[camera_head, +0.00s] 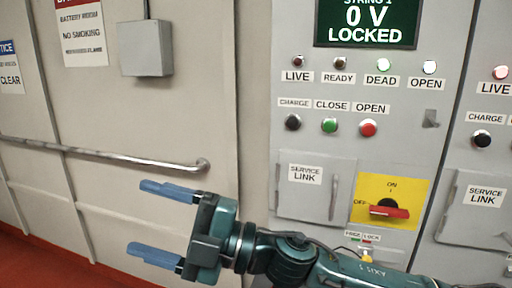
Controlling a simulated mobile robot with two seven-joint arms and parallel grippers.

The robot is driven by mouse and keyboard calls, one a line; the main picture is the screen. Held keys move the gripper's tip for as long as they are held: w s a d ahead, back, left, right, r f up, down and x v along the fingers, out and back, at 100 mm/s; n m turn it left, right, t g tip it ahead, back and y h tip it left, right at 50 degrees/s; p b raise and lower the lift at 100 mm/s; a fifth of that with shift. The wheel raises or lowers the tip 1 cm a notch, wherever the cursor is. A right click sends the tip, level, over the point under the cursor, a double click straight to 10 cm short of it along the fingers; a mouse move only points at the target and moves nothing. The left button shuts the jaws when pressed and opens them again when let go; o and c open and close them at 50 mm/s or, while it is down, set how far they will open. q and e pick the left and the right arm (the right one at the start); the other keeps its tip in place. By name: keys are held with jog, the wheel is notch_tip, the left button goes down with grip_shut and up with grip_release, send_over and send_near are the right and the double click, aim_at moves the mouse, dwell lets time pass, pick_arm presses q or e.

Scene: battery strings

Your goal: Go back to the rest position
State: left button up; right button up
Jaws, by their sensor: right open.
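My right gripper (163,220) is open and empty, with its two blue fingers apart and pointing left. It is in front of the beige wall, below the handrail's right end, and touches nothing that I can see. My left gripper is not in view.
The String 1 display (366,22) reads 0 V LOCKED. A red rotary switch (389,209) on a yellow plate points to OFF. The service link door (309,189) looks closed. A handrail (110,155) runs along the wall. Red floor (40,262) shows lower left.

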jog(key=w+d+f+m+t+h, duration=0.3)
jog(key=d+m+t+h, duration=0.15)
jog(key=m+t, duration=0.35)
jog(key=w+d+f+m+t+h, duration=0.35)
jog(key=d+m+t, duration=0.2)
jog(key=m, duration=0.45)
jog(key=s+d+f+m+g+h, duration=0.1)
jog(key=d+f+m+h, duration=0.8)
jog(key=f, duration=0.4)
jog(key=s+d+f+m+g+h, duration=0.2)
jog(key=s+d+f+g, duration=0.3)
jog(key=s+d+f, duration=0.45)
jog(key=s+d+f+m+g+h, duration=0.1)
jog(key=s+d+f+g+h, duration=0.1)
jog(key=s+d+f+g, duration=0.75)
jog(key=w+a+f+t+y, duration=0.2)
jog(key=w+a+f+t, duration=0.1)
jog(key=a+f+t, duration=0.4)
jog(key=a+t, duration=0.1)
jog(key=t, duration=0.2)
jog(key=shift+w+a+f+n+y, duration=0.15)
jog(key=shift+a+f+n+y, duration=0.15)
jog(key=shift+a+y, duration=0.1)
jog(key=shift+c, duration=0.3)
